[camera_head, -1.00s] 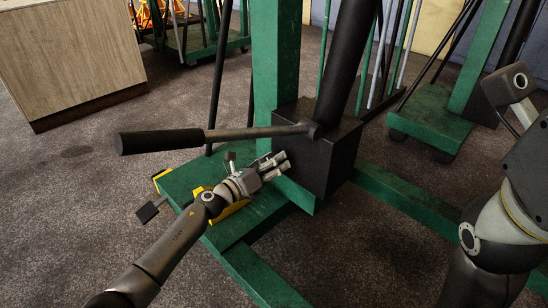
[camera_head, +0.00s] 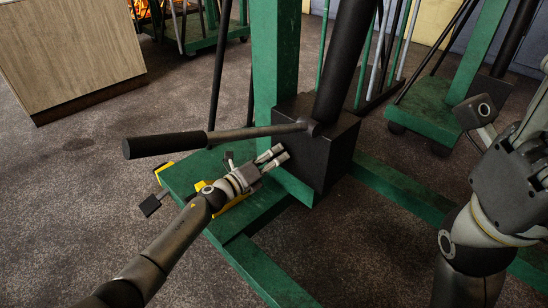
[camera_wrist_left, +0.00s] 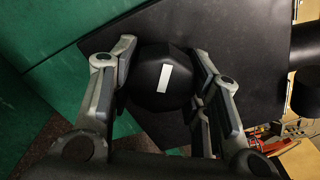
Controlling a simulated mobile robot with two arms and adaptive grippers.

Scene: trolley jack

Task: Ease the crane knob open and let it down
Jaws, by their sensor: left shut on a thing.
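The crane's black pump block (camera_head: 318,150) stands on the green base, with the black ram rising from it and the pump handle (camera_head: 168,145) reaching out to the left. My left gripper (camera_head: 275,158) is at the block's left face, below the handle. In the left wrist view the black faceted knob (camera_wrist_left: 162,80), with a white mark running slightly tilted, sits between the fingers of my left gripper (camera_wrist_left: 160,88), which are closed on it. In the head view the knob is hidden by the fingers. My right arm shows at the right edge; its fingertips are not clearly seen.
The green crane post (camera_head: 277,60) rises behind the block, and a green leg (camera_head: 395,190) runs to the right. A wooden cabinet (camera_head: 70,50) stands at the upper left. Another green trolley (camera_head: 425,112) is at the upper right. The floor at lower left is bare.

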